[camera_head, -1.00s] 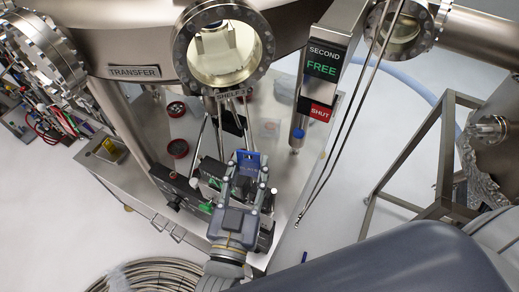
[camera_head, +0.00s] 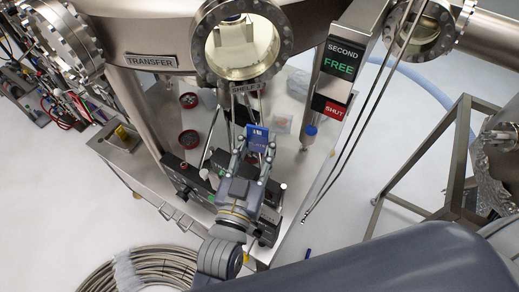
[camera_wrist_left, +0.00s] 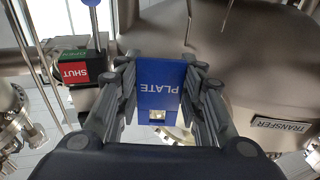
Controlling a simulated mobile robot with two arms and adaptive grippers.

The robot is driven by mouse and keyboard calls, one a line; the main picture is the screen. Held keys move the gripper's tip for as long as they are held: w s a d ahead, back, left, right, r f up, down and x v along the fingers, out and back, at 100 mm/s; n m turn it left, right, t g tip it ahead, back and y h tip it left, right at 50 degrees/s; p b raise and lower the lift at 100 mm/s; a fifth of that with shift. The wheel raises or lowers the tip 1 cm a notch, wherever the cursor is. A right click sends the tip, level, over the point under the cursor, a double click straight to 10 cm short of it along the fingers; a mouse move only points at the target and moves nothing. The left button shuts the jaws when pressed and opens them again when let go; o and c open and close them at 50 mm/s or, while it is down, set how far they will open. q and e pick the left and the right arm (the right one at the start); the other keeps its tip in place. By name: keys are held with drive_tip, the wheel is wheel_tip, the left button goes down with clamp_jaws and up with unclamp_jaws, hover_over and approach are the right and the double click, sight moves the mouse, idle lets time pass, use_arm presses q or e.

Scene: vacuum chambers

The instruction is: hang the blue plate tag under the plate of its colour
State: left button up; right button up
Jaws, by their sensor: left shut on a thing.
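The blue plate tag (camera_head: 257,137) is held upright between the fingertips of my left gripper (camera_head: 252,152). In the left wrist view the tag (camera_wrist_left: 161,85) shows the word PLATE upside down and a small square opening near its lower edge. My left gripper (camera_wrist_left: 160,100) is shut on its sides. In the head view the tag is below the round shelf port (camera_head: 243,42) and its SHELF label (camera_head: 245,88), apart from the label in the picture. I cannot make out a blue plate. My right gripper is not in view.
The SECOND/FREE sign (camera_head: 340,60) with its red SHUT label (camera_head: 335,109) stands right of the port. The TRANSFER sign (camera_head: 150,60) is on the chamber at left. Black boxes (camera_head: 185,178) stand on the bench below. Thin rods slant down at right.

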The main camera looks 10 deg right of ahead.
use_arm(q)
drive_tip(key=shift+w+f, duration=0.1)
drive_tip(key=shift+w, duration=1.25)
drive_tip(key=w, duration=0.1)
drive_tip(key=w+f, duration=0.1)
drive_tip(key=w, duration=0.1)
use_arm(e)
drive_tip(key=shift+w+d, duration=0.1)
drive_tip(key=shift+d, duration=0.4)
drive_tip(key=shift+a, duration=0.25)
use_arm(q)
drive_tip(key=o, duration=1)
drive_tip(key=v, duration=1.2)
drive_tip(key=shift+f, duration=0.1)
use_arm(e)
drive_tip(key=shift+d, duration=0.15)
